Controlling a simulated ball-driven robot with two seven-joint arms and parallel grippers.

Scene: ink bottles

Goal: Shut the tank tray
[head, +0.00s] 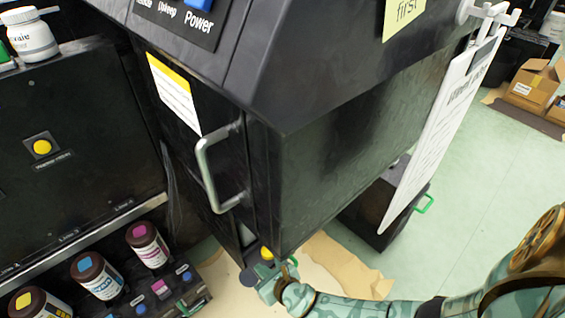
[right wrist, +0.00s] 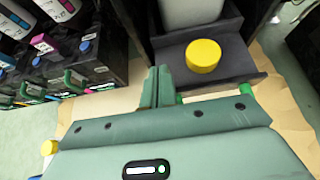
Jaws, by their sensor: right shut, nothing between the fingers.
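The dark tank tray (right wrist: 245,72) sticks out from the lower front of the black machine (head: 330,140). A white tank (right wrist: 190,12) stands in it, and a yellow cap (right wrist: 203,55) shows near the tray's front; the cap also shows in the head view (head: 266,253). Green bits (right wrist: 246,89) at the tray's front edge look like its handle, mostly hidden by my gripper. My right gripper (right wrist: 160,82) is shut and empty, right at the tray's front; I cannot tell if it touches. In the head view the right gripper (head: 276,276) covers much of the tray. My left gripper is not in view.
A rack with several ink bottles (head: 148,245) stands to the left, close to the tray. A metal door handle (head: 208,170) juts from the machine above. A white sheet (head: 440,140) hangs at its right side.

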